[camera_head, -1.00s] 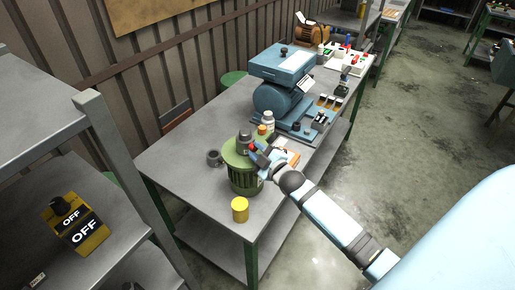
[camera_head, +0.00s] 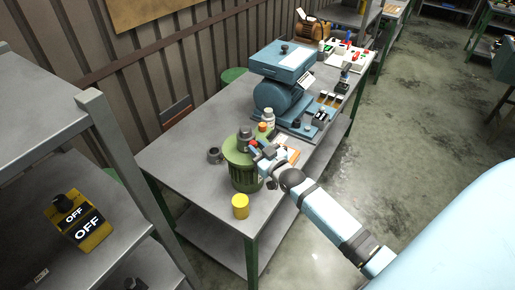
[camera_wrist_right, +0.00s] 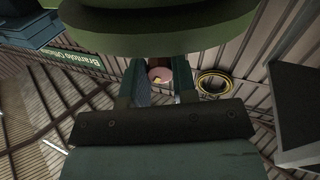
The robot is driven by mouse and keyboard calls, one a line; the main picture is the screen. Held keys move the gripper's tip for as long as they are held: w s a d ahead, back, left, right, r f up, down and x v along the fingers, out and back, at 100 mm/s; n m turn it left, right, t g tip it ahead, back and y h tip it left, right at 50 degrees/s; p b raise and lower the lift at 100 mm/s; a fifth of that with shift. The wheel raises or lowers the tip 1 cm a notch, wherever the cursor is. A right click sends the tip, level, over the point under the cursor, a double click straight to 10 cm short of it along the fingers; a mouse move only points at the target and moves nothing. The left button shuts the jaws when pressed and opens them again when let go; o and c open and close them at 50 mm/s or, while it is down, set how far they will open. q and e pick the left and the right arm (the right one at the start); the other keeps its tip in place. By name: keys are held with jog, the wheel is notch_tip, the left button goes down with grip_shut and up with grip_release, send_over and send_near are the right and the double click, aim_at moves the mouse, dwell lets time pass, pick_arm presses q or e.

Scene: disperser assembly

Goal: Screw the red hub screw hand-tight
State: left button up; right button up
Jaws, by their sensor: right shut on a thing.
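The green ribbed drum-shaped disperser body (camera_head: 243,172) stands on the near part of the table, with a grey hub (camera_head: 245,138) on top. The small red hub screw (camera_head: 253,144) shows beside the hub, at the tip of my right gripper (camera_head: 257,148). The gripper comes in from the right over the drum's edge and is shut on the red screw. In the right wrist view a reddish round end (camera_wrist_right: 158,75) shows between the two fingers, below a large green rounded part (camera_wrist_right: 160,30). The screw's thread and seat are hidden. My left gripper is out of view.
A yellow cup (camera_head: 240,206) stands in front of the drum and a small grey ring (camera_head: 214,155) lies to its left. A white bottle (camera_head: 268,117) and a blue machine (camera_head: 275,95) stand behind. The table's left part (camera_head: 180,155) is clear.

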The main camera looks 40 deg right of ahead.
dwell(0.6)
jog(key=o, duration=0.9)
jog(key=shift+o, duration=0.2)
jog(key=shift+s, duration=0.1)
jog(key=shift+s+f, duration=0.15)
jog(key=shift+s, duration=0.1)
jog(key=s+b, duration=0.3)
jog(key=s, duration=1)
jog(key=shift+d, duration=0.25)
